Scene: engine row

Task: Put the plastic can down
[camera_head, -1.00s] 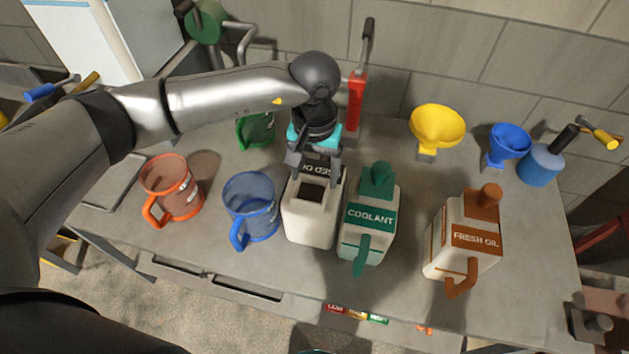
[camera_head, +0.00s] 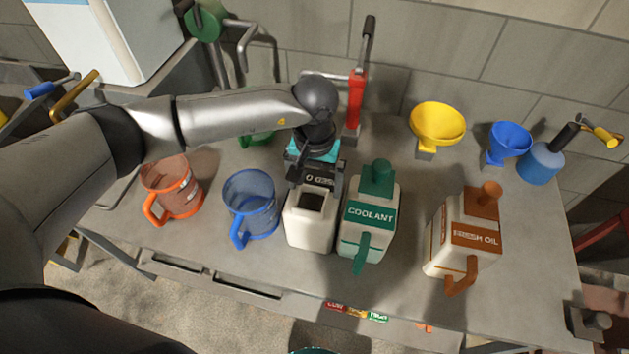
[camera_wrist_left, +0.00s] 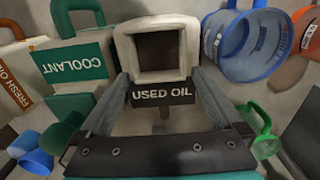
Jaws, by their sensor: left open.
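The plastic can is white with a square open top and a black USED OIL label. It stands upright on the bench (camera_head: 420,290) in the head view (camera_head: 310,230), and its open top and label show large in the wrist view (camera_wrist_left: 162,97). My left gripper (camera_head: 317,176) is open at the can's far, labelled side. In the wrist view its two fingers (camera_wrist_left: 165,90) lie apart, one at each side of the label. Whether either finger touches the can cannot be told. The can's base is hidden in the wrist view. My right gripper is not in view.
The COOLANT can (camera_head: 370,220) stands close to the right, the FRESH OIL can (camera_head: 468,240) farther right. A blue jug (camera_head: 250,205) is close to the left, then an orange jug (camera_head: 172,188). Yellow (camera_head: 437,125) and blue (camera_head: 509,142) funnels stand behind.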

